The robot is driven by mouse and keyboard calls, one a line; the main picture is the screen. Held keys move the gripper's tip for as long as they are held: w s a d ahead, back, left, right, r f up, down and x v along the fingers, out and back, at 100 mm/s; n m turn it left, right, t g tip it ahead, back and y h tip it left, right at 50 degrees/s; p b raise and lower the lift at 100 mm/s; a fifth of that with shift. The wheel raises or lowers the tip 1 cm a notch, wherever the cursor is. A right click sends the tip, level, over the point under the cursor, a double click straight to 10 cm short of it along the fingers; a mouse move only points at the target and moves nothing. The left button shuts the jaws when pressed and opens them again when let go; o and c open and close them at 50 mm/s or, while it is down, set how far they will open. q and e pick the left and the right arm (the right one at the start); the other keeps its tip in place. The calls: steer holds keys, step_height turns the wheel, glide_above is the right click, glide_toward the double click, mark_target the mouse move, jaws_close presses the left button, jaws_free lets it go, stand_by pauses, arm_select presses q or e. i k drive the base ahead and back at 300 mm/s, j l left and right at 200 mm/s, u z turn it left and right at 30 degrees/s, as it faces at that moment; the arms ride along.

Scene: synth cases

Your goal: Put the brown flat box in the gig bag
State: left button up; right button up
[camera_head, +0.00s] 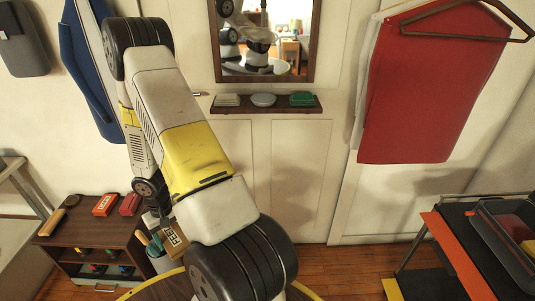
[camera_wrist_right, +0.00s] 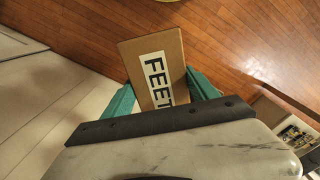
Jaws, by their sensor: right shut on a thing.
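The brown flat box (camera_wrist_right: 150,52) has a white label reading "FEET". In the right wrist view it sits between the two teal fingers of my right gripper (camera_wrist_right: 162,92), which is shut on it. In the head view the box (camera_head: 174,236) shows small below my arm, above the floor near the low brown cabinet, partly hidden by my arm. My left gripper is not in view.
A brown cabinet (camera_head: 85,232) with small red boxes on top stands at the left. A black and orange rack (camera_head: 445,245) stands at the right. A wall shelf (camera_head: 240,109) hangs below a mirror. A red garment (camera_head: 425,90) hangs at the right. Wooden floor (camera_head: 350,262) lies clear between.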

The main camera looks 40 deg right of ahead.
mark_target(507, 230)
steer(key=z, duration=1.95)
